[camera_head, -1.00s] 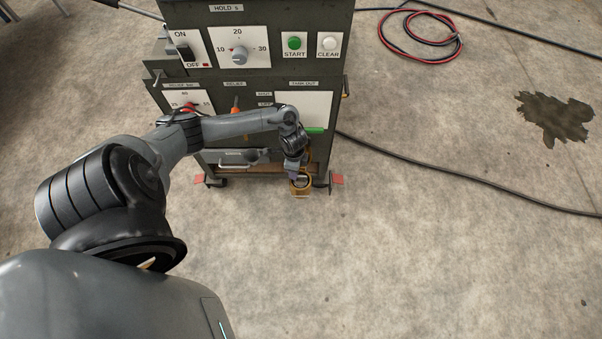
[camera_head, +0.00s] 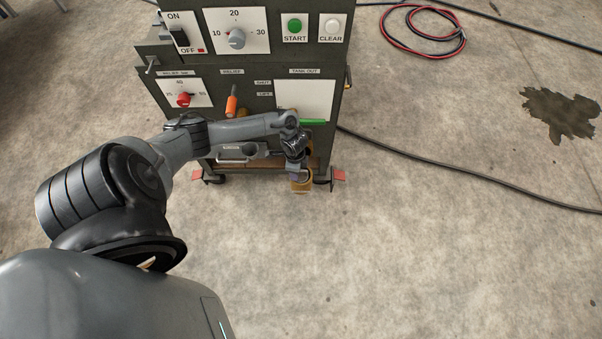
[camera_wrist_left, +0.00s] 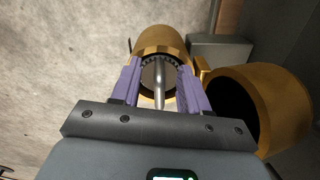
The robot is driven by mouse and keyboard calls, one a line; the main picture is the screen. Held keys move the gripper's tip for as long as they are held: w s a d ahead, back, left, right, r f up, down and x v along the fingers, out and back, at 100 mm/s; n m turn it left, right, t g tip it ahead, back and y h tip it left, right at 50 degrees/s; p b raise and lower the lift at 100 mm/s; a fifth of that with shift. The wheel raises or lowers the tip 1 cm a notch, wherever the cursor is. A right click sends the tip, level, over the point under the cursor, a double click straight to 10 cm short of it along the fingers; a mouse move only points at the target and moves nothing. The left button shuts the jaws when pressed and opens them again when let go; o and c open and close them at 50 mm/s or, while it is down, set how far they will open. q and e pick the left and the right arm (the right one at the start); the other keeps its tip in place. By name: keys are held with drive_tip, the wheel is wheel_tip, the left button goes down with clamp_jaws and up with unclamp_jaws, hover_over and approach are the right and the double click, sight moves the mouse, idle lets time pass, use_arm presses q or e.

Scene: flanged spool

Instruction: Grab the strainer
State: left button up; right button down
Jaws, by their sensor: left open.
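A brass cylinder (camera_wrist_left: 161,42) with a notched dark ring inside and a metal rod (camera_wrist_left: 159,85) along its middle lies just past my fingertips in the left wrist view; it looks like the strainer. My left gripper (camera_wrist_left: 160,70) is open, with one purple finger on each side of the rod. A gap shows between the fingers and the rod. In the head view my left gripper (camera_head: 298,166) is low at the front right of the machine, over a brass piece (camera_head: 301,184). The wrist mostly hides the parts there. My right gripper is out of view.
A wider, open, dark-mouthed brass cylinder (camera_wrist_left: 281,105) stands close at the right of my gripper. The machine (camera_head: 258,85) with knobs and buttons rises behind my arm. A black cable (camera_head: 450,176) crosses the floor at right. The floor in front is clear.

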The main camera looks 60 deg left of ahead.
use_arm(q)
clamp_jaws()
drive_tip(key=shift+r, duration=0.15)
